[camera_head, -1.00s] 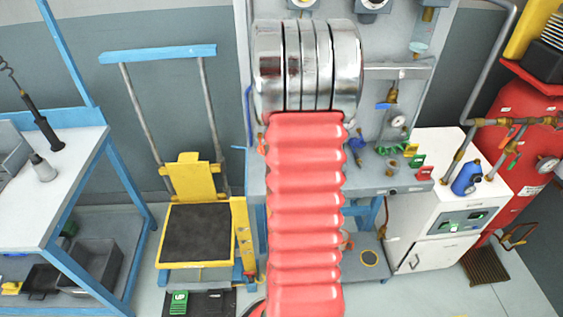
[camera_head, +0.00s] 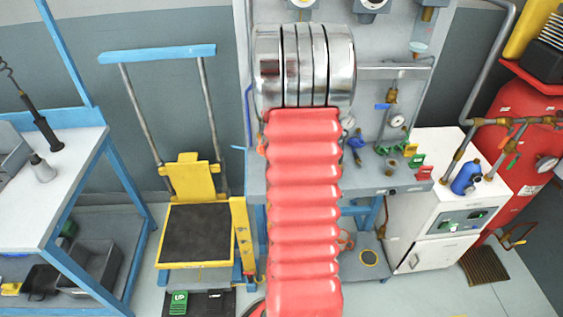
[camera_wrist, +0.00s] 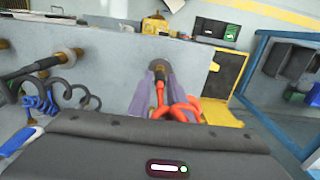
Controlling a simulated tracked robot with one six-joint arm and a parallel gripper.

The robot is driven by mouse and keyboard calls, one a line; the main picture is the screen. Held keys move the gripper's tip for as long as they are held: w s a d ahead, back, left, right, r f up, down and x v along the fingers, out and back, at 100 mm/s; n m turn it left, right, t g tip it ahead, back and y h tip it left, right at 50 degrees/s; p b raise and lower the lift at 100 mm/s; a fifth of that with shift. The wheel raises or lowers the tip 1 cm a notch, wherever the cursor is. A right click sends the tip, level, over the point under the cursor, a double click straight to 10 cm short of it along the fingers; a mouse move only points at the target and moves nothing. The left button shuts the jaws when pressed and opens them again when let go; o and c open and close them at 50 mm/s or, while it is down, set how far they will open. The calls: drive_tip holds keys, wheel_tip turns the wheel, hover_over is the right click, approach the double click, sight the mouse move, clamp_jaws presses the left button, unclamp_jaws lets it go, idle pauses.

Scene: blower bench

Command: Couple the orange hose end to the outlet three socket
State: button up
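In the wrist view, my gripper (camera_wrist: 157,82) has its two purple fingers close together around the end of the orange hose (camera_wrist: 184,108). The hose loops out to the right of the fingers. Just beyond the fingertips is a round brass-and-dark socket (camera_wrist: 157,65) on the grey panel. The hose end lines up closely with it, but the fingers hide the joint, so I cannot tell whether it is seated. In the head view, my red-sleeved arm hides the gripper and the socket.
In the head view, a yellow lift cart (camera_head: 195,235) stands left of the grey bench (camera_head: 395,181), with a white cabinet (camera_head: 428,215) and red tank (camera_head: 520,140) at right.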

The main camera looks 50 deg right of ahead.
clamp_jaws()
drive_tip(key=shift+r, duration=0.2)
drive_tip(key=shift+r, duration=2.35)
